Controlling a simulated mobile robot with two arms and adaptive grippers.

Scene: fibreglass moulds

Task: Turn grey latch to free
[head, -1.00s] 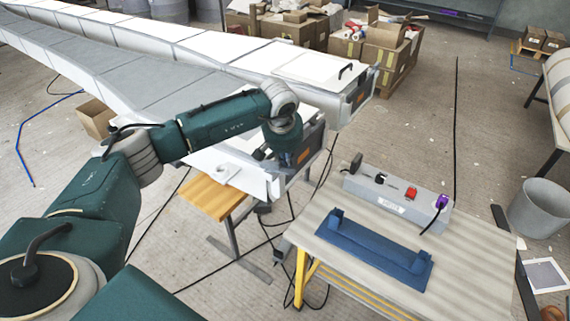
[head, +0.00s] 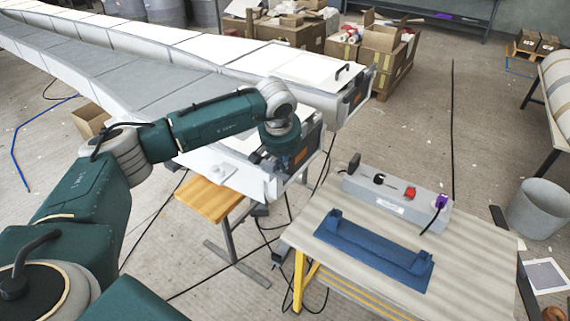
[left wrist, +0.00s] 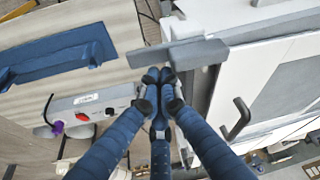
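The grey latch (left wrist: 178,53) is a flat bar with a raised block in the left wrist view. It lies crosswise just beyond my fingertips, at the end of a mould. My left gripper (left wrist: 160,76) has its blue fingers drawn together. The tips are at the near edge of the bar and seem to touch it, but I cannot tell for sure. Nothing shows between them. In the head view the left gripper (head: 279,160) is at the near mould's end (head: 312,152), where the arm hides much of the latch area. My right gripper is not in view.
A table (head: 475,255) with a blue mould piece (head: 372,250) and a grey switch box (head: 395,200) stands right of the mould end. A black handle (left wrist: 237,118) sticks up from the neighbouring mould. Cables lie on the floor. Cardboard boxes (head: 385,50) stand behind.

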